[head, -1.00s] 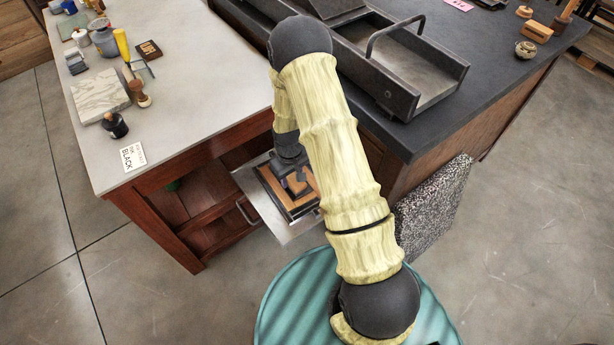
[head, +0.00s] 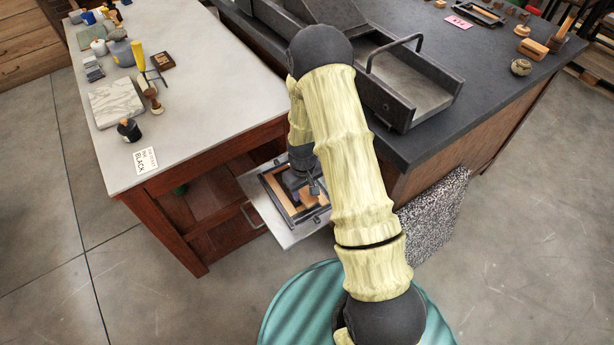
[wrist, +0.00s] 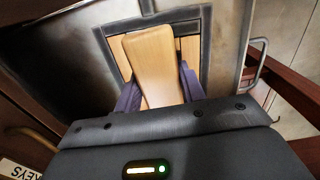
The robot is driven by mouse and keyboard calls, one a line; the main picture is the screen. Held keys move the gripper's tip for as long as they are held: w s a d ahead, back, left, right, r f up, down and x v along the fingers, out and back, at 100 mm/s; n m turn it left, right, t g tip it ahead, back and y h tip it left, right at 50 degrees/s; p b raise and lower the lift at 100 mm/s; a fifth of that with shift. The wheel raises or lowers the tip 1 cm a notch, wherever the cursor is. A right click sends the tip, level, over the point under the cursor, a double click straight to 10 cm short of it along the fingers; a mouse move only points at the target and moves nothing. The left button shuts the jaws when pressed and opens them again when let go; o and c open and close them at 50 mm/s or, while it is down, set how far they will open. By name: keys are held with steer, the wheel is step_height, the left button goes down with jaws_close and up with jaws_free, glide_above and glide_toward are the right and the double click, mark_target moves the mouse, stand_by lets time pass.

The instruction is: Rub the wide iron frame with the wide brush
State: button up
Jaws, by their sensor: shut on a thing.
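The wide iron frame (head: 273,192) lies on a pale pull-out shelf, with wood showing inside its dark rim. Its rim also shows in the wrist view (wrist: 206,38). My gripper (head: 303,184) is over the frame, pointing down. In the wrist view my gripper (wrist: 160,92) has its two purplish fingers shut on a flat, pale wooden piece, which looks like the wide brush (wrist: 150,58). The brush is over the inside of the frame. Its bristles are hidden, and I cannot tell whether it touches the frame.
The pull-out shelf (head: 296,237) juts from a red-brown cabinet (head: 190,245) beside the dark press bench (head: 440,135). A grey worktop (head: 195,105) at left holds bottles, a marble slab (head: 117,101) and tools. A speckled slab (head: 435,215) stands to the right.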

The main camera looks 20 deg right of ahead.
steer(key=shift+r+p, duration=1.5)
steer(key=shift+r, duration=0.8)
steer(key=shift+a+f, duration=0.1)
steer(key=shift+a, duration=0.05)
